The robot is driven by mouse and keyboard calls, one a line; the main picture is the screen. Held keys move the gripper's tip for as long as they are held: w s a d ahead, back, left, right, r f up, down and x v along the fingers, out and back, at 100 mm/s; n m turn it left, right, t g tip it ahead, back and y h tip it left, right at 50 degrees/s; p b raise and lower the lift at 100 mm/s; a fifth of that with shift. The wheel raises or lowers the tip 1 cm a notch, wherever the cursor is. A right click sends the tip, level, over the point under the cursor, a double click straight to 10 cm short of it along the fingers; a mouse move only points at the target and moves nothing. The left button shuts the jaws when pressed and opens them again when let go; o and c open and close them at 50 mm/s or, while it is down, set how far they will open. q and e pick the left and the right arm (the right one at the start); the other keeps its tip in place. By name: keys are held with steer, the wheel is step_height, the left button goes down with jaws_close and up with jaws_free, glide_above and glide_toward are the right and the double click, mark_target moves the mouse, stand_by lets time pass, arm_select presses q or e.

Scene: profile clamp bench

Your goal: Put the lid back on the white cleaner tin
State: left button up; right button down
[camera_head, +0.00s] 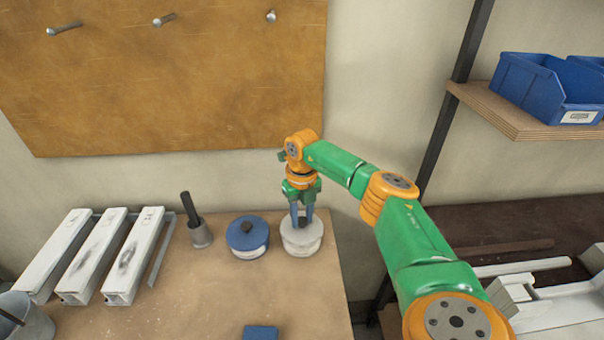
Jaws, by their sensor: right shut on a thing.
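The white cleaner tin (303,251) stands on the bench near its right edge. A pale lid (291,234) with a dark knob is on top of it, or very close above it; I cannot tell whether it is fully seated. My right gripper (302,222) points straight down over the tin, its fingers shut on the lid's knob. The fingers partly hide the knob. My left gripper is not in view.
A tin with a blue lid (247,233) stands just left of the white tin. A grey pot with a dark handle (200,235) and several white profiles (90,250) are further left. A blue object (260,332) lies at the front. The bench between is clear.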

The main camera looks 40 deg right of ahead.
stand_by(0.4)
jaws_free()
step_height(320, 180, up, 7)
steer(key=p, duration=0.7)
steer(key=shift+r, duration=0.1)
steer(key=shift+c, duration=0.4)
jaws_close()
steer(key=shift+f, duration=0.35)
stand_by(1.1)
steer(key=shift+f+b, duration=2.45)
steer(key=shift+f, duration=0.55)
steer(key=shift+r, duration=0.15)
